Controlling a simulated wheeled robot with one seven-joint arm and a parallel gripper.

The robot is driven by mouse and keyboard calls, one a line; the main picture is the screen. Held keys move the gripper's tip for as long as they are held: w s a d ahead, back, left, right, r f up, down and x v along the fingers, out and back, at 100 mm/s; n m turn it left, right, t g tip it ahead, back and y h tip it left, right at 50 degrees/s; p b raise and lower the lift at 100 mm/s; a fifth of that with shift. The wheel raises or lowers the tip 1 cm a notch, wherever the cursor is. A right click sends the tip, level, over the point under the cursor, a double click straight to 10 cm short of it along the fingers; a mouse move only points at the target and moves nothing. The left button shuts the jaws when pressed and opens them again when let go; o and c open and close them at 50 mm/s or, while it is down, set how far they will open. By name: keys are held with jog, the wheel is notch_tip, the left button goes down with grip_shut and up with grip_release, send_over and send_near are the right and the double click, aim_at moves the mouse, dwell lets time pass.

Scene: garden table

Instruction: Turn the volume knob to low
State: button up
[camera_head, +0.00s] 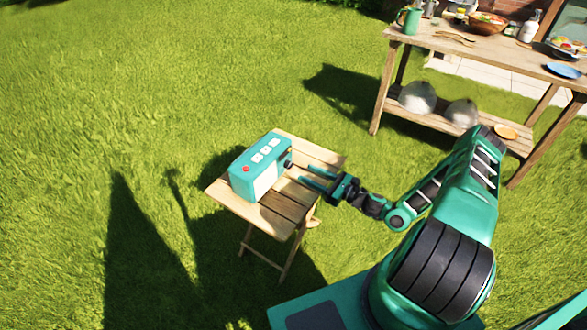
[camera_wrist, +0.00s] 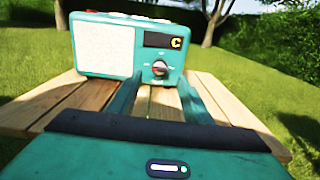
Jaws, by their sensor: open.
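A teal radio (camera_head: 258,170) stands on a small slatted wooden table (camera_head: 262,219) in the head view. In the wrist view the radio (camera_wrist: 112,50) shows its pale speaker front at left and a dark display with a yellow letter at upper right. The volume knob (camera_wrist: 160,69) is a round dark knob below the display, with small marks around it too blurred to read. My gripper (camera_head: 303,176) is open and empty, its two teal fingers pointing at the radio's front. In the wrist view the fingers (camera_wrist: 157,84) reach toward the knob from either side below it, apparently without touching it.
The radio's top has several white buttons and a red one (camera_head: 246,169). A larger wooden table (camera_head: 470,48) with bowls, a green jug (camera_head: 410,20) and plates stands at upper right. Open grass surrounds the small table.

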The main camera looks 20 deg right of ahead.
aim_at(292, 166)
jog(key=x, duration=0.7)
jog(key=shift+w+a, duration=0.15)
jog(key=c, duration=1)
